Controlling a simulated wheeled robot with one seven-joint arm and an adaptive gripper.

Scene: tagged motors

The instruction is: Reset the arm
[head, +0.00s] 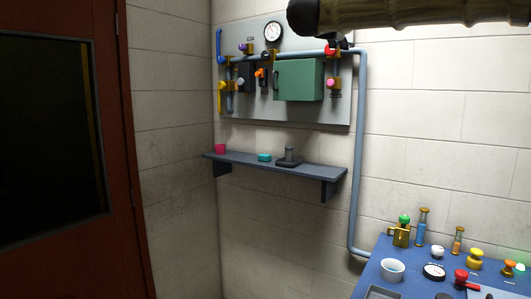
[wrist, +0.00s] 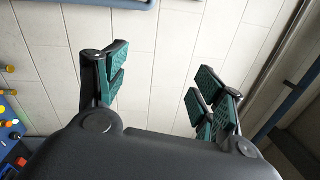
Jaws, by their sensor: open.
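My gripper (wrist: 157,88) shows in the wrist view with its two green-padded fingers spread wide apart. Nothing is between the fingers; behind them is pale tiled or block surface. In the head view, part of my arm crosses the top right corner, in front of the wall and the upper edge of the grey panel. The fingers cannot be made out in the head view.
A grey panel (head: 341,112) with valves, a gauge and a green box (head: 298,80) hangs on the wall. Below it, a shelf (head: 325,172) holds a pink cup (head: 220,148), a teal item (head: 264,157) and a dark stand (head: 289,160). A blue bench (head: 408,267) with several fittings stands lower right. A red-brown door (head: 118,150) is left.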

